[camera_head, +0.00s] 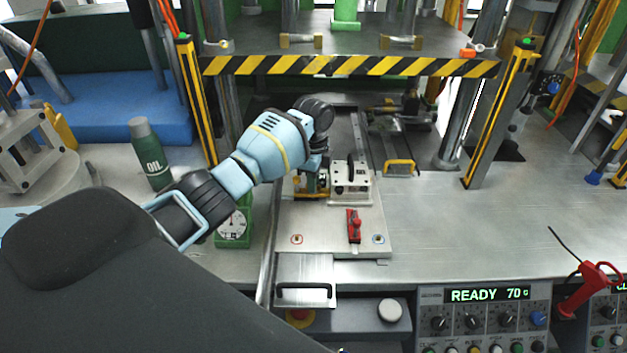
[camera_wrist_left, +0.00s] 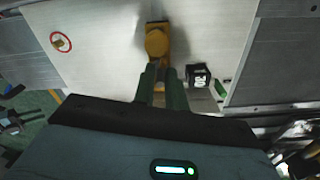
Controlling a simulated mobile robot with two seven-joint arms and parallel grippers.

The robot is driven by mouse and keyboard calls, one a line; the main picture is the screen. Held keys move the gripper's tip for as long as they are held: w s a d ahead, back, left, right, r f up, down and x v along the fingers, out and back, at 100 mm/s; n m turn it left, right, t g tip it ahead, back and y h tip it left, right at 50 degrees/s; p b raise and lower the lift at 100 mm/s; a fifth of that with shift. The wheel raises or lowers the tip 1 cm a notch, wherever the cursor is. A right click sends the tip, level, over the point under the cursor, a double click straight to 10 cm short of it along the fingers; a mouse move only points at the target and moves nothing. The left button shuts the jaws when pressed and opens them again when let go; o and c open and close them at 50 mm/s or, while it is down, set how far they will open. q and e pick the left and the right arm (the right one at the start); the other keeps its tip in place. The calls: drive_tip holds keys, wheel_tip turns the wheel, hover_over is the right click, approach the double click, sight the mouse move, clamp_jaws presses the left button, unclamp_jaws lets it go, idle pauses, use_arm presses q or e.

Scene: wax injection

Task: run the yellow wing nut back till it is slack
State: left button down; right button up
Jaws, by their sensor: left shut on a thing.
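The yellow wing nut (camera_wrist_left: 157,42) shows in the left wrist view, just beyond my fingertips, above a pale plate. My left gripper (camera_wrist_left: 161,70) has its two dark green fingers close together, closed on the near end of the yellow part. In the head view my left gripper (camera_head: 317,168) reaches down over the fixture plate (camera_head: 330,222), beside a white block with a black handle (camera_head: 351,178). There the arm and hand hide the grip itself, and only yellow-brown parts show below it. My right gripper is in neither view.
A red toggle clamp (camera_head: 354,226) stands on the plate's front part. A green gauge (camera_head: 234,225) and an oil bottle (camera_head: 150,155) stand to the left. The striped press plate (camera_head: 350,66) hangs behind the hand between yellow-edged posts. The right bench is mostly clear.

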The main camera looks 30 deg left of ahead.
use_arm(q)
drive_tip(key=n, duration=1.3)
drive_tip(key=shift+s+f+n, duration=0.1)
drive_tip(key=shift+f+n, duration=0.05)
drive_tip(key=shift+n, duration=0.25)
idle(0.3)
drive_tip(key=c, duration=1.7)
unclamp_jaws()
drive_tip(key=shift+r, duration=3.95)
